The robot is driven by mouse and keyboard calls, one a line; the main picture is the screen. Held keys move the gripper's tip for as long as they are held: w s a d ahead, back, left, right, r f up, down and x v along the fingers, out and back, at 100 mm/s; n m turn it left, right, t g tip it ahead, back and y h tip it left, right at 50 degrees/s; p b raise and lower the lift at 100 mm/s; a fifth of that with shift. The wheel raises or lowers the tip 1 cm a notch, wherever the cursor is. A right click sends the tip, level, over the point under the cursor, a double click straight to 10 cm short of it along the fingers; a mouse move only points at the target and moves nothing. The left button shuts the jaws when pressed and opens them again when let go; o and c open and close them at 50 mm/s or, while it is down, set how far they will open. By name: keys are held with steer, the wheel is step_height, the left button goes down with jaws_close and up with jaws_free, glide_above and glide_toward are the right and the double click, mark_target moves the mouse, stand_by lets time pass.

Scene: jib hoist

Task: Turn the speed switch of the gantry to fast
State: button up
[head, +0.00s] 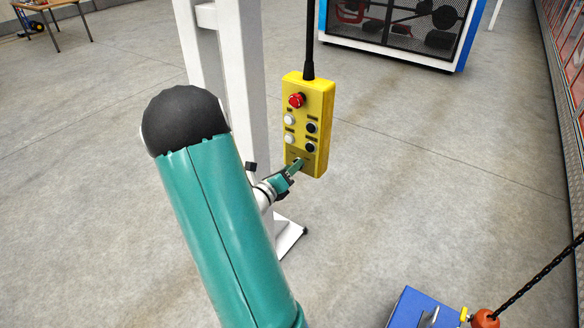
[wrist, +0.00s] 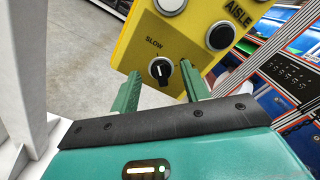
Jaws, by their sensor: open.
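The yellow control pendant (head: 308,120) hangs on a black cable in the head view, with a red button at the top and white and black buttons below. In the wrist view its lower face (wrist: 190,45) shows the speed switch (wrist: 160,70), a black knob with a white pointer line. The label SLOW is printed at its upper left; no other switch label is readable. The knob's pointer is close to upright in the picture. My gripper (wrist: 162,92) is open, with one green finger on each side of the knob. I cannot tell whether either finger touches it.
A white steel column (head: 247,70) stands just behind and left of the pendant. A blue box (head: 422,310) and an orange hook block (head: 485,318) on a chain are at the lower right. A blue-framed cabinet (head: 395,50) stands at the back. Open floor lies right of the pendant.

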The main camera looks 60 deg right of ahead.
steer(key=shift+s+d, duration=0.1)
steer(key=shift+d, duration=0.35)
steer(key=c, duration=1)
steer(key=shift+m, duration=0.3)
steer(key=shift+s+a+m, duration=0.1)
steer(key=shift+s+m, duration=0.1)
steer(key=shift+m, duration=4.1)
steer(key=shift+s+m, duration=0.15)
steer(key=shift+m, duration=4.15)
